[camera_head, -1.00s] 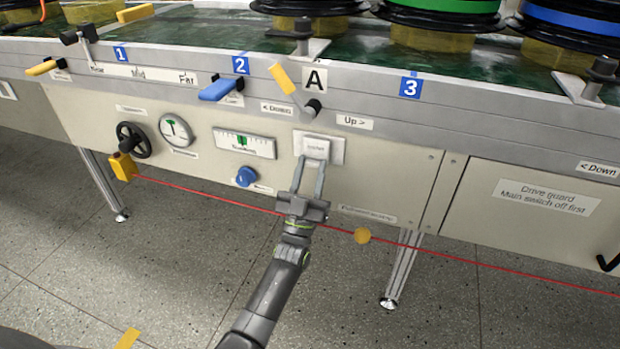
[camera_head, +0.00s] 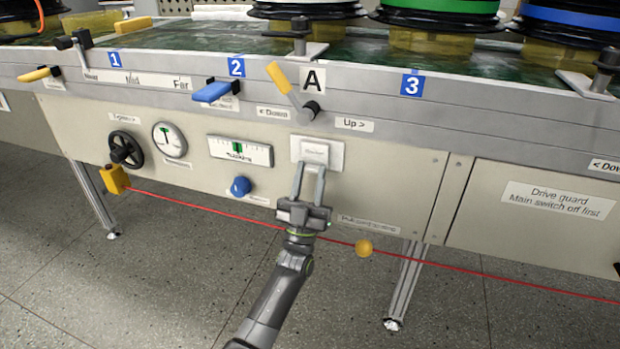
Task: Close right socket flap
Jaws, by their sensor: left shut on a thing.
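A white socket plate (camera_head: 336,153) is fixed to the beige front panel below the letter A. Its small square flap (camera_head: 314,152) carries a faint label and looks roughly flat to the plate, though I cannot tell whether it is fully closed. My left gripper (camera_head: 310,168) reaches up from below with its two fingers at the flap's lower edge. The fingers stand a little apart and are shut on the socket flap; their tips cover its lower edge. My right gripper is not in view.
Left of the socket are a gauge strip (camera_head: 240,150), a blue knob (camera_head: 240,186), a dial (camera_head: 169,140) and a black handwheel (camera_head: 126,150). A yellow-handled lever (camera_head: 290,90) sits above. A red cord (camera_head: 200,208) with a yellow ball (camera_head: 364,248) runs below.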

